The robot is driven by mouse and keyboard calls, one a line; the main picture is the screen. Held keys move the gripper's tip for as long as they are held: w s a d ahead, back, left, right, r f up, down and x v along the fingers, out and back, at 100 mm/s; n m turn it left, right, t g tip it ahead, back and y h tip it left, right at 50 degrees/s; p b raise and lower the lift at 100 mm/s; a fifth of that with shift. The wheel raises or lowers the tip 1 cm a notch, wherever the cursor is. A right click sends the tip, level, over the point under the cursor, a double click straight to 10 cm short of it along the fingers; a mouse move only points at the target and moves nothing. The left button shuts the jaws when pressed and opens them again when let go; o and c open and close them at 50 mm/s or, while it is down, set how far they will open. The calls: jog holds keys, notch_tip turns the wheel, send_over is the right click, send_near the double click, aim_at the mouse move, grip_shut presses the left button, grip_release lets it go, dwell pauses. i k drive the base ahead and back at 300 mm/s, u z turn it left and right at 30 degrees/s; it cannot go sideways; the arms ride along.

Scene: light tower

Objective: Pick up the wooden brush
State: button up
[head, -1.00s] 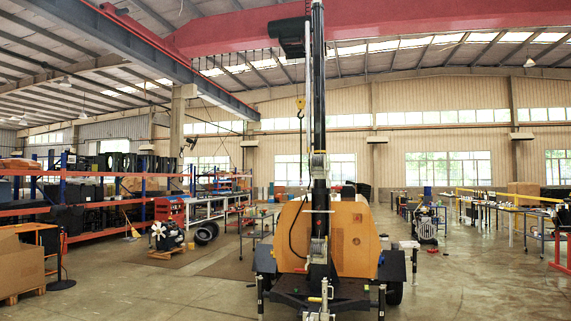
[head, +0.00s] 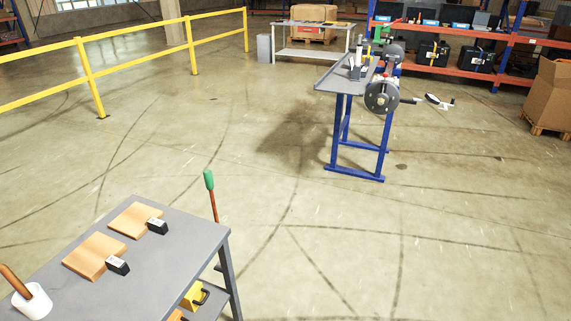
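Nothing in the head view shows clearly as a wooden brush. A brown wooden-looking handle (head: 14,281) leans out of a white cup (head: 34,304) on a grey table (head: 185,262) at the lower left; its lower end is hidden in the cup. A red-brown rod with a green end (head: 209,180) stands up at the table's far right side, its lower part partly hidden. My gripper is not in view.
Two tan boards (head: 94,256) and two small black blocks (head: 157,226) lie on the grey table. A yellow case (head: 192,297) sits below its top. A blue-legged bench (head: 343,85) stands farther back. A yellow railing (head: 85,62) runs at the left. The floor between is open.

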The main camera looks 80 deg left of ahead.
aim_at(5, 270)
jog(key=u, duration=1.45)
jog(key=k, duration=0.1)
jog(key=u, duration=3.25)
jog(key=k, duration=0.35)
jog(key=z, duration=0.3)
jog(key=i, duration=0.65)
jog(key=z, duration=0.55)
jog(key=i, duration=0.65)
jog(key=z, duration=0.25)
